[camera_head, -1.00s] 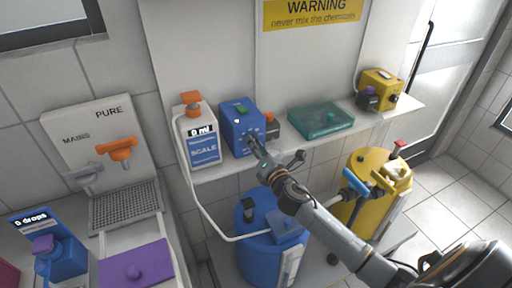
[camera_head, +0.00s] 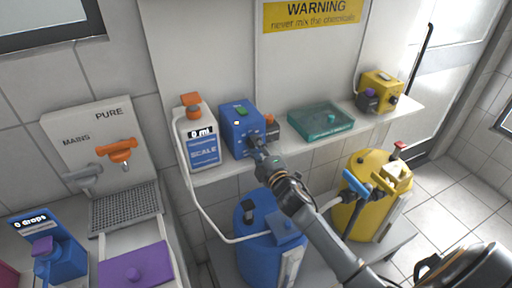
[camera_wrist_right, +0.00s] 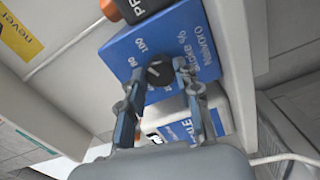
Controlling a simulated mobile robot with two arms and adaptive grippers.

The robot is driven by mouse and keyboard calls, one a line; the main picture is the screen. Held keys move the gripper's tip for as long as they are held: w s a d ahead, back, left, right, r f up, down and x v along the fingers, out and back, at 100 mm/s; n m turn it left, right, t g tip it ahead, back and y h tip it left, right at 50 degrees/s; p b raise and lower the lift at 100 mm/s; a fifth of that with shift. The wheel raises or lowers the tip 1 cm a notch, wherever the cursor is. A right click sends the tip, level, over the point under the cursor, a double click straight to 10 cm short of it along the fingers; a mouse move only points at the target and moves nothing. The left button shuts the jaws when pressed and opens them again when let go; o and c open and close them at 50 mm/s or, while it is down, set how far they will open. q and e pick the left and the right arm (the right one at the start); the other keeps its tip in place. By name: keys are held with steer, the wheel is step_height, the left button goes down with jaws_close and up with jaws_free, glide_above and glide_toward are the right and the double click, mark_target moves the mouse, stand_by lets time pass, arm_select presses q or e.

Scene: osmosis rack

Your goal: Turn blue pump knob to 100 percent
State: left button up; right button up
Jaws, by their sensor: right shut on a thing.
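The blue pump (camera_head: 238,118) stands on the white shelf, between the scale bottle and the teal tray. In the right wrist view the pump's blue front (camera_wrist_right: 185,42) shows printed marks, with 80 and 100 readable beside the black knob (camera_wrist_right: 160,72). My right gripper (camera_head: 256,146) reaches the pump front from below right and hides the knob in the head view. In the wrist view the fingers of my right gripper (camera_wrist_right: 159,76) are on either side of the knob, shut on it. The knob's exact pointer setting is hard to read. My left gripper is out of view.
The scale bottle (camera_head: 196,140) with an orange cap is close left of the pump. The teal tray (camera_head: 321,121) and a yellow pump (camera_head: 380,88) are to its right on the shelf. Blue (camera_head: 262,250) and yellow (camera_head: 360,205) drums stand below, near my arm.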

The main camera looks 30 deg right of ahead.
steer(key=shift+m, duration=1.2)
steer(key=o, duration=1.2)
steer(key=shift+c, duration=0.2)
steer(key=s, duration=1.2)
steer(key=shift+a, duration=0.35)
